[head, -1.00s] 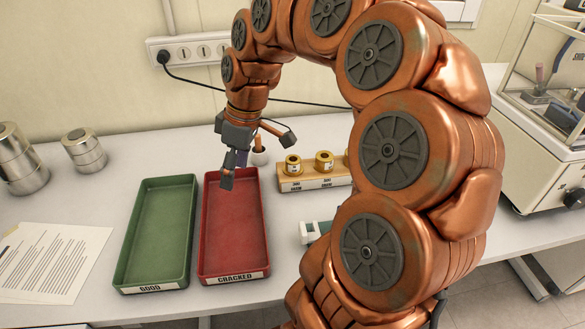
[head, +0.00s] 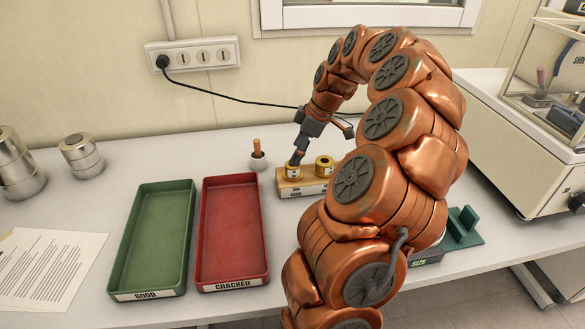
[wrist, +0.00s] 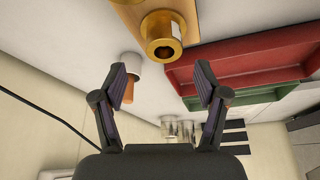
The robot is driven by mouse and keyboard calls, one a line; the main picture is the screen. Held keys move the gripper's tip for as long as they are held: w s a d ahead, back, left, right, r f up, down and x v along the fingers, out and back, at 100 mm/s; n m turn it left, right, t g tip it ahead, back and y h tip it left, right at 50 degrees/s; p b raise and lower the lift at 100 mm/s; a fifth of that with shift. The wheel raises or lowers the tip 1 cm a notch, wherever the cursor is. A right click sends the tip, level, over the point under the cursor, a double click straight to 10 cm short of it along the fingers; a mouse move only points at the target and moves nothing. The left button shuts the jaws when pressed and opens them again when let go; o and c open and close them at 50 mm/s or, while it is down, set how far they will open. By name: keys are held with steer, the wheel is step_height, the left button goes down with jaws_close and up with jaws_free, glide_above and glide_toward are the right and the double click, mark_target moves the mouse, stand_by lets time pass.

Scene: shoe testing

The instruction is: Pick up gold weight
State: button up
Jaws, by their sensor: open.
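Gold ring-like weights stand in a row on a wooden stand (head: 313,188) with labels on its front, right of the red tray. The left gold weight (head: 293,174) is just below my gripper (head: 297,158); a second gold weight (head: 324,163) stands to its right. My arm hides the right end of the stand. In the wrist view, a gold weight (wrist: 163,40) with a hole in its middle shows beyond and between the fingers of my gripper (wrist: 162,78). The fingers are spread and empty. I cannot tell whether a finger touches the weight.
A red tray (head: 264,276) marked CRACKED and a green tray (head: 187,284) marked GOOD lie to the left. Metal cylinders (head: 82,155) and a paper sheet (head: 45,270) are farther left.

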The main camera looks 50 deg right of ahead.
mark_target(293, 169)
steer(key=shift+a+f+p, duration=0.2)
steer(key=shift+f+p, duration=0.2)
steer(key=shift+f, duration=0.25)
steer(key=shift+a+f+p, duration=0.15)
steer(key=shift+f+p, duration=0.25)
steer(key=shift+f, duration=0.2)
steer(key=shift+p+x, duration=0.45)
steer(key=shift+x, duration=1.05)
steer(key=shift+c, duration=0.3)
jaws_close()
